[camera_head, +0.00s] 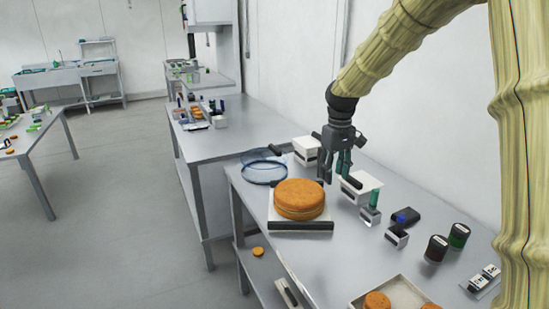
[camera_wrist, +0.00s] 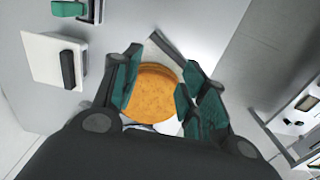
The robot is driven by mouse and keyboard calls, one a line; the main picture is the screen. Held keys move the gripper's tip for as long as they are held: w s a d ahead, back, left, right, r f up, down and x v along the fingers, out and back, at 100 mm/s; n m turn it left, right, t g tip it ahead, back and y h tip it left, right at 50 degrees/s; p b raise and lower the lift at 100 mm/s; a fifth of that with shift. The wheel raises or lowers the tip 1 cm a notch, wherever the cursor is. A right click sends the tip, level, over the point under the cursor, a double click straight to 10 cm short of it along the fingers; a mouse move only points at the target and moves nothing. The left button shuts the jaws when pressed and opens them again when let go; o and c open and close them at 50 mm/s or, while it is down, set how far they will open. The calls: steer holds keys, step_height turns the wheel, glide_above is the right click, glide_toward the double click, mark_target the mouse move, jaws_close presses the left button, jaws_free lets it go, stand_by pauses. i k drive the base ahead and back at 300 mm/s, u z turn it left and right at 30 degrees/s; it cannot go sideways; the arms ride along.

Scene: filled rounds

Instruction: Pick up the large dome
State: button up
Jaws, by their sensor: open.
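A clear bluish round dome (camera_head: 264,170) lies at the back left of the near table, behind the cake. In the wrist view I cannot clearly make it out. A round orange-brown cake (camera_head: 299,197) sits on a pale square board (camera_head: 280,222) with a dark bar along its front edge. My gripper (camera_head: 335,170) is open and empty, pointing down, to the right of the dome and behind and right of the cake, apart from both. In the wrist view the cake (camera_wrist: 153,92) shows between the open fingers (camera_wrist: 160,76).
White boxes with dark handles (camera_head: 306,150) (camera_head: 358,186) stand close around my gripper. Small holders, a green cylinder (camera_head: 375,198) and dark jars (camera_head: 436,248) stand to the right. A tray (camera_head: 365,299) with small rounds is at the front. The table's left edge runs close to the dome.

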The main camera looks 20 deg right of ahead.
mark_target(261, 165)
steer(key=i, duration=1.45)
steer(key=u, duration=0.05)
